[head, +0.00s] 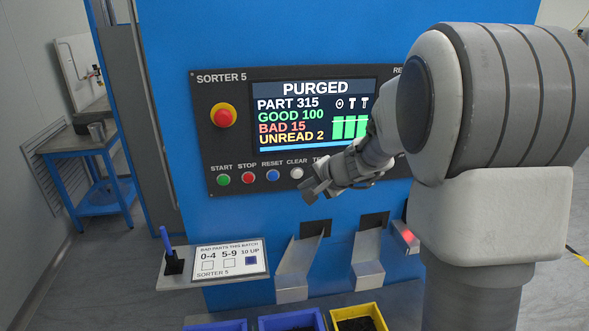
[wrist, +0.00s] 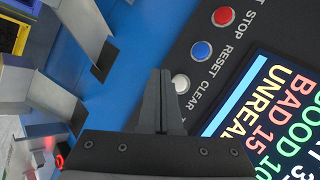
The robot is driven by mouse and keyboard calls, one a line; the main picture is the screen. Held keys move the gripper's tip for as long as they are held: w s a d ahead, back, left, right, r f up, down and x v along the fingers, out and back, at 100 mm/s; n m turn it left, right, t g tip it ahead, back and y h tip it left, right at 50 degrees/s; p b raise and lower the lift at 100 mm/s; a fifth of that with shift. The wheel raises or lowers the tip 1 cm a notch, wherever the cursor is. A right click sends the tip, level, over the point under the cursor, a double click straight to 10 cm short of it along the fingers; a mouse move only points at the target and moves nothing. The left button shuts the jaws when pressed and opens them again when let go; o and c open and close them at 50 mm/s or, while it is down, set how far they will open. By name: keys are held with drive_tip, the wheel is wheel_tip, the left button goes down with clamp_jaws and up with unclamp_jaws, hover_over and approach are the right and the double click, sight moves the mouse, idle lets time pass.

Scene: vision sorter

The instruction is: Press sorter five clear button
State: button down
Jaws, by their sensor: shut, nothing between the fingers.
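The Sorter 5 panel (head: 222,150) is a dark plate on the blue machine. Its white CLEAR button (head: 296,173) sits right of the green START button (head: 223,179), the red STOP button (head: 248,177) and the blue RESET button (head: 273,175). In the wrist view the CLEAR button (wrist: 180,83) shows just beyond my gripper (wrist: 160,75), whose fingers are shut and empty. In the head view my gripper (head: 308,190) is just below and right of the CLEAR button. I cannot tell whether it touches the panel. The screen (head: 315,115) reads PURGED, PART 315, GOOD 100, BAD 15, UNREAD 2.
A red emergency knob (head: 223,115) on a yellow base is at the panel's upper left. Below are metal chutes (head: 296,262), a card on a ledge (head: 228,260) with a blue pen (head: 166,240), and blue and yellow bins (head: 358,311). A blue-legged bench (head: 88,170) stands left.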

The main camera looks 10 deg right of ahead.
sight(297, 174)
drive_tip(key=shift+w, duration=1.6)
idle(0.8)
drive_tip(key=shift+w, duration=0.4)
drive_tip(key=shift+w, duration=0.45)
idle(0.6)
drive_tip(key=shift+s, duration=0.15)
drive_tip(key=shift+s+b, duration=0.7)
